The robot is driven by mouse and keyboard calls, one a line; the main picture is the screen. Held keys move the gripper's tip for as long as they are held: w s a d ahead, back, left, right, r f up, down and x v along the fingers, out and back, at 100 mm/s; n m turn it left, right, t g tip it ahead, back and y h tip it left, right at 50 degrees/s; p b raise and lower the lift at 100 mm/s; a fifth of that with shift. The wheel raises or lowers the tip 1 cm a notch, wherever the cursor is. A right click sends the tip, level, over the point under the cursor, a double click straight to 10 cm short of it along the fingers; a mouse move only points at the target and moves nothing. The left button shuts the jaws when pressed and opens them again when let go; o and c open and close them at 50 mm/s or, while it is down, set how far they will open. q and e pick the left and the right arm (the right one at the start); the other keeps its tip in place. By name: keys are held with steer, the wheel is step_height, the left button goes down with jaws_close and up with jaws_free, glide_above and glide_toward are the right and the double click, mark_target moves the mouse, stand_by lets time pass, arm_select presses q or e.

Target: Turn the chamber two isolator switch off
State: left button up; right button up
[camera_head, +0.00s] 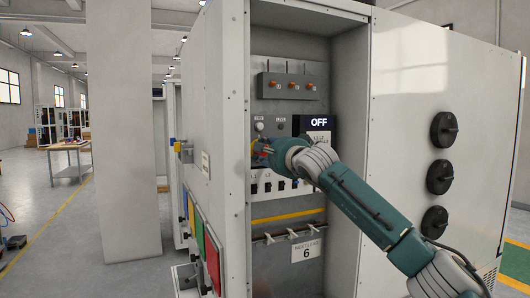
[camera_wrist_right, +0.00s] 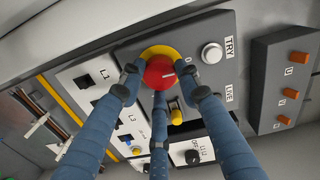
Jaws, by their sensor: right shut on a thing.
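A red knob (camera_wrist_right: 161,73) with a white mark on its face sits on a yellow ring (camera_wrist_right: 157,51) on a grey panel. My right gripper (camera_wrist_right: 160,82) is shut on this red knob, its three fingers around it. In the head view my right gripper (camera_head: 266,155) reaches into the open cabinet bay and hides most of the knob. A black display (camera_head: 319,122) beside it reads OFF. I cannot read a label tying the knob to chamber two. My left gripper is not in view.
Orange switches (camera_head: 293,84) stick out above the gripper. A busbar row (camera_head: 285,235) and a label with 6 (camera_head: 306,250) are below. The cabinet's side walls frame the bay closely. Three black rotary knobs (camera_head: 440,178) stand on the right panel.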

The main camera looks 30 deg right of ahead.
steer(key=shift+f, duration=0.25)
steer(key=o, duration=1.2)
steer(key=shift+c, duration=0.2)
steer(key=shift+d+r, duration=0.1)
steer(key=shift+r, duration=0.05)
steer(key=shift+s, duration=0.1)
steer(key=s, duration=1.1)
steer(key=shift+s+a, duration=0.4)
steer(key=shift+r, duration=0.2)
